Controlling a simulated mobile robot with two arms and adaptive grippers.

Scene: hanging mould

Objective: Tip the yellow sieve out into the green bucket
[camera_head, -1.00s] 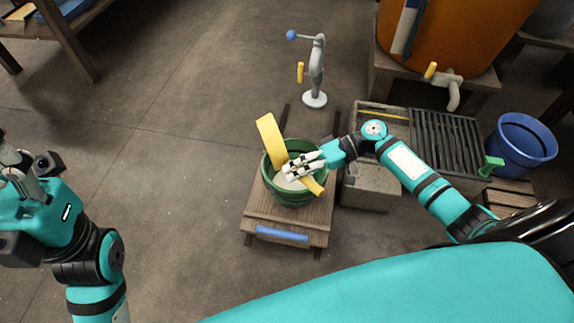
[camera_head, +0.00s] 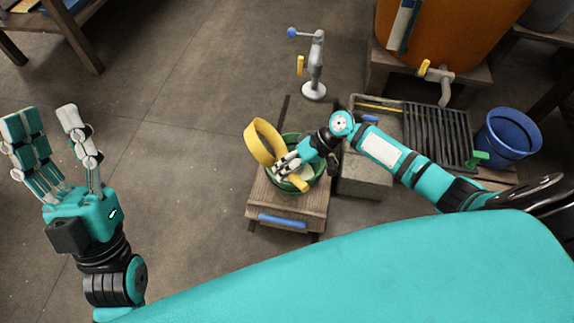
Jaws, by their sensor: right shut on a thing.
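The yellow sieve (camera_head: 262,141) is tilted over the left side of the green bucket (camera_head: 310,183), its ring up and its handle crossing the bucket's mouth. My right gripper (camera_head: 284,170) is shut on the sieve's handle above the bucket. Something pale shows inside the bucket, partly hidden by my gripper. The inside of the sieve is too small to make out. My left gripper (camera_head: 45,140) is raised at the far left with its fingers spread, open and empty, far from the bucket.
The bucket stands on a low wooden stand (camera_head: 262,200) with a blue strip. A stone sink with a dark grate (camera_head: 432,135) and a blue bucket (camera_head: 508,138) are at the right. A grey pump (camera_head: 315,70) stands behind. The floor at left is clear.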

